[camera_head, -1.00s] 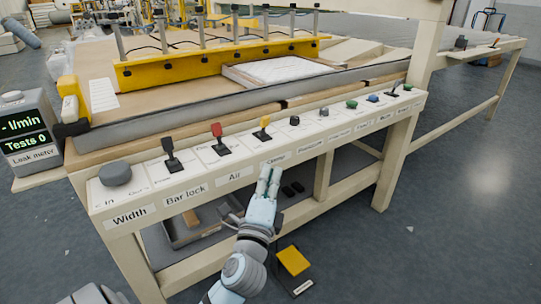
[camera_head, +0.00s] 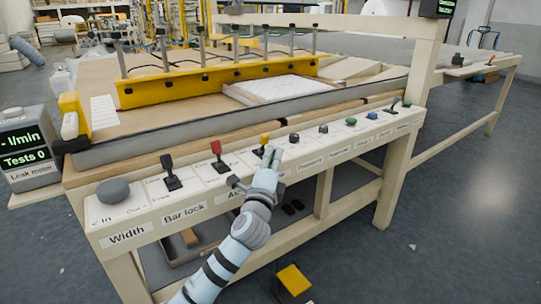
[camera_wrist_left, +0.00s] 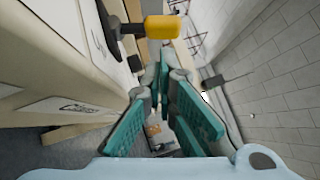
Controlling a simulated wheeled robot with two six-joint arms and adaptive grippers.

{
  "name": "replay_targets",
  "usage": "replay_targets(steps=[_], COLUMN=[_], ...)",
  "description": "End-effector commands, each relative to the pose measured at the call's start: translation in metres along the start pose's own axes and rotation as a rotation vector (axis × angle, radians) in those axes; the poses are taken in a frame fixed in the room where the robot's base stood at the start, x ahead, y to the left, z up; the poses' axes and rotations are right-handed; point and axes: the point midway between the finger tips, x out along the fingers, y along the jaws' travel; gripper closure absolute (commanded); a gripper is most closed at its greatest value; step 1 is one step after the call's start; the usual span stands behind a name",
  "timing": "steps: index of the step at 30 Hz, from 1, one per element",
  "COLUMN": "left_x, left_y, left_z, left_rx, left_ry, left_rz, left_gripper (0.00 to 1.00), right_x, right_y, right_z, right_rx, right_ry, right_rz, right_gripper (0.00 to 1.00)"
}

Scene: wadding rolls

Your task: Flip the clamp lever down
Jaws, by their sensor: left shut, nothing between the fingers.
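The clamp lever (camera_head: 265,140) has a yellow handle and stands upright on the sloped white control panel (camera_head: 140,208), right of the red lever. In the left wrist view its yellow handle (camera_wrist_left: 162,27) is near the top, on a dark stem. My left gripper (camera_head: 272,153) is shut and empty, with its fingertips just in front of and slightly right of the lever in the head view. In the wrist view the teal fingers (camera_wrist_left: 165,65) point toward the handle, with a small gap seeming to remain. The arm hides the Clamp label in the head view. My right gripper is out of view.
A black lever (camera_head: 169,170) and a red lever (camera_head: 216,152) stand left of the clamp lever. A grey Width knob (camera_head: 113,191) is at the far left, and a grey knob (camera_head: 297,138) lies to the right. A yellow bar (camera_head: 215,78) spans the table behind.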

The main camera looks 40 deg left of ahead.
Motion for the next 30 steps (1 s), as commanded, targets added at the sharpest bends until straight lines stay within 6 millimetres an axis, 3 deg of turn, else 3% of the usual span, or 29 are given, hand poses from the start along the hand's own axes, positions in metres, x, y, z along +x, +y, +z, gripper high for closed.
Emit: replay_targets(steps=[6,20,30], left_x=[0.009,0.010,0.011], left_y=[0.000,-0.001,-0.003], left_z=[0.009,0.010,0.011], left_rx=[-0.001,-0.001,-0.001], left_ry=[0.000,0.001,0.000], left_rz=[0.001,0.001,0.002], left_gripper=[1.00,1.00,1.00], right_x=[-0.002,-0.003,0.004], right_y=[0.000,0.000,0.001], right_z=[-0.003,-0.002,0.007], right_rx=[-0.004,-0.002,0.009], right_ry=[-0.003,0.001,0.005], right_rz=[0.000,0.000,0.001], right_gripper=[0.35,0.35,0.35])
